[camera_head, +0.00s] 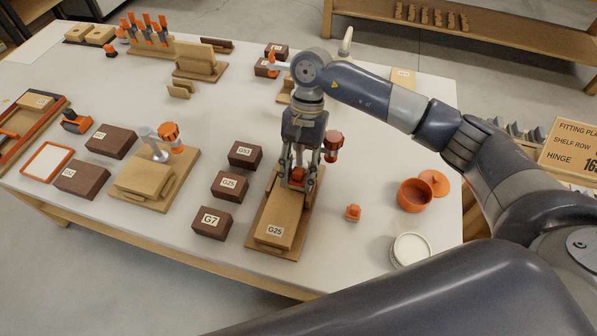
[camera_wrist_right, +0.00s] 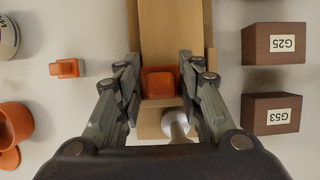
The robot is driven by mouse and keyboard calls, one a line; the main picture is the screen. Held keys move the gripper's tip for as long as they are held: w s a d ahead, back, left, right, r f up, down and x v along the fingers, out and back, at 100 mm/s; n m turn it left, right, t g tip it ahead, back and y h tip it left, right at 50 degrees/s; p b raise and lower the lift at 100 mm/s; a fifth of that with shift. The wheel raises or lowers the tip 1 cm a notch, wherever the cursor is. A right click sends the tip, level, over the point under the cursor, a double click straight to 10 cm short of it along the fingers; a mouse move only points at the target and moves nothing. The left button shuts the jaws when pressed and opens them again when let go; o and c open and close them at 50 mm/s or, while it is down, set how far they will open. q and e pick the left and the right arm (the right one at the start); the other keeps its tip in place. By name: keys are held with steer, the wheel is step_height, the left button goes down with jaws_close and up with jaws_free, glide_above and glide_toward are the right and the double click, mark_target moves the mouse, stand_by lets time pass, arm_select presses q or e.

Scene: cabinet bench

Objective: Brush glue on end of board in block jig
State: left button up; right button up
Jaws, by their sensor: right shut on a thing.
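The block jig (camera_head: 253,246) is a wooden base at the front middle of the table. A light wooden board (camera_head: 283,215) labelled G25 lies in it, and it also shows in the wrist view (camera_wrist_right: 170,30). My right gripper (camera_head: 297,184) points down over the board's far part. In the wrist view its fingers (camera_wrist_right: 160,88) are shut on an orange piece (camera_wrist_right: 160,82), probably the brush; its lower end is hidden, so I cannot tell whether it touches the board. An orange glue pot (camera_head: 414,196) stands open at the right, its lid beside it. My left gripper is not in view.
An orange clamp knob (camera_head: 333,139) stands close to my right gripper. Dark blocks labelled G53 (camera_head: 244,154), G25 (camera_head: 229,187) and G7 (camera_head: 211,222) line the jig's left. A small orange item (camera_head: 353,212) and a white-topped jar (camera_head: 410,248) are at the right.

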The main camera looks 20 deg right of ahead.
steer(key=shift+f, duration=0.1)
steer(key=shift+w+a+f+b, duration=0.1)
steer(key=shift+w+a+b, duration=0.35)
steer(key=shift+a+b, duration=0.3)
steer(key=shift+w+a+b, duration=0.4)
steer(key=shift+a+b, duration=0.1)
steer(key=shift+b, duration=0.3)
steer(key=shift+w+a, duration=0.1)
steer(key=shift+a, duration=0.1)
steer(key=shift+s+d+f+b, duration=0.1)
steer(key=shift+s+d+b, duration=0.25)
steer(key=shift+s+d, duration=0.25)
steer(key=shift+s+d+f+b, duration=0.1)
steer(key=shift+s+d+b, duration=0.25)
steer(key=shift+d, duration=0.45)
